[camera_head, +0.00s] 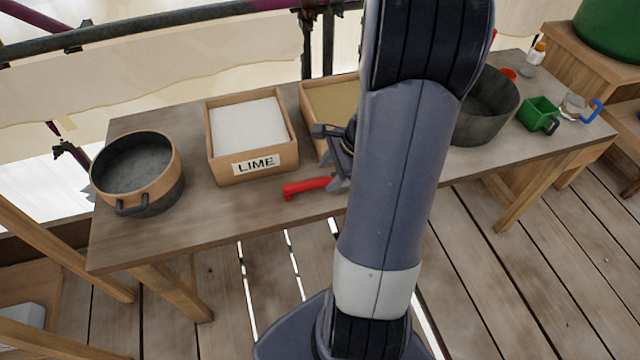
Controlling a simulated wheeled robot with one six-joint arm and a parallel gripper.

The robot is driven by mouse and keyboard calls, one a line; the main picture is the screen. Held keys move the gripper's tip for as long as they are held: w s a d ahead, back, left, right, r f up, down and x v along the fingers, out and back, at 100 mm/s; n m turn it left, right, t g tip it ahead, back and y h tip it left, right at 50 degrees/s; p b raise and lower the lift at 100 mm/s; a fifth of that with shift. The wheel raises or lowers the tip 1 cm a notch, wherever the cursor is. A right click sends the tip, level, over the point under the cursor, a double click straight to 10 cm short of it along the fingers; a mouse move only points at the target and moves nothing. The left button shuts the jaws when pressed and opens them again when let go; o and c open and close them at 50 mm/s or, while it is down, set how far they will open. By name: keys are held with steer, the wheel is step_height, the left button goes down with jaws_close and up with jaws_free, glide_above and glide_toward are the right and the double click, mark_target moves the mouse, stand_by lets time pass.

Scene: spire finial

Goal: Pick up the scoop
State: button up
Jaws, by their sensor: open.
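A tool with a red handle (308,187), which looks like the scoop, lies near the front edge of the wooden table, right of the lime box. Its handle points left. Its other end is at my gripper and partly hidden, so its full shape cannot be made out. My gripper (328,158) is just above and right of the red handle, low over the table, with its jaws apart. My arm hides much of the gripper and the table behind it. I cannot tell whether a finger touches the tool.
On the table (235,215) are a round pot (152,205), a box labelled LIME (253,165), a sand-coloured box (335,97), a grey bucket (484,110), a green container (540,113) and a clear jug with a blue handle (575,107). The front left tabletop is clear.

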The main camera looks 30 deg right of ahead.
mark_target(315, 181)
steer(key=w+f, duration=0.1)
steer(key=w+a+f, duration=0.1)
steer(key=f, duration=0.1)
steer(key=a+f, duration=0.1)
steer(key=shift+w+a+f, duration=0.25)
steer(key=shift+w+f, duration=0.05)
steer(key=shift+w, duration=0.1)
steer(key=shift+c, duration=0.4)
jaws_close()
